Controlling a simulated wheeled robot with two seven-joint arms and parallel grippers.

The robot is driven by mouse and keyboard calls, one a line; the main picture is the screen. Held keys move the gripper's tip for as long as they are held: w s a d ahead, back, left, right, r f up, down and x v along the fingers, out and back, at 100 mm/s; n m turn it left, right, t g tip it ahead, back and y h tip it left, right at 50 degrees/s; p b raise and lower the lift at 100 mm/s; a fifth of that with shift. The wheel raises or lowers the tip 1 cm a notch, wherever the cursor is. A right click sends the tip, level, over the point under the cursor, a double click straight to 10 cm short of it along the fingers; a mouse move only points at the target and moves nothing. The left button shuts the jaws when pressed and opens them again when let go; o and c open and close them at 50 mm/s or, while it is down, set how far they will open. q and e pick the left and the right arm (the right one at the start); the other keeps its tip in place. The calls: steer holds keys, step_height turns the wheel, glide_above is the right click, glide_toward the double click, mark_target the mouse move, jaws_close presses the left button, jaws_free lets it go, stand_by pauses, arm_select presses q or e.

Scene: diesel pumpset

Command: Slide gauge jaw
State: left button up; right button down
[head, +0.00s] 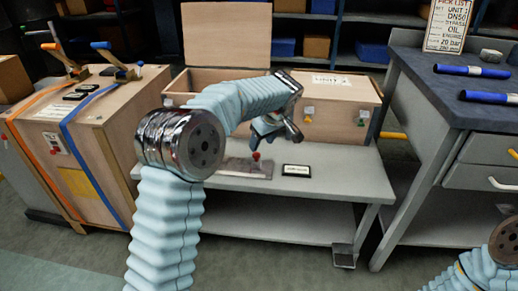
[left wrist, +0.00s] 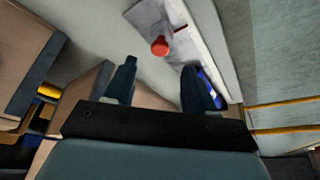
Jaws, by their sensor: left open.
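A flat grey gauge plate (head: 243,168) lies on the grey bench top, with a small red knob (head: 256,156) standing up from it; I take the knob to be on the sliding jaw. My left gripper (head: 276,134) is open and empty, pointing down above the bench and just above and behind the knob in the head view. In the left wrist view the red knob (left wrist: 160,46) shows beyond the gap between the two dark fingers (left wrist: 158,72), apart from both. My right gripper is out of view.
A small black-framed label (head: 296,170) lies right of the plate on the bench (head: 345,180). A wooden box (head: 340,108) stands behind my left gripper, and an open-lidded one (head: 228,35) beside it. A strapped crate (head: 75,140) is at left, a dark workbench (head: 450,95) at right.

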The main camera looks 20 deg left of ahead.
arm_select(q)
steer(key=v, duration=0.7)
steer(key=shift+r, duration=0.35)
steer(key=shift+s+d, duration=0.1)
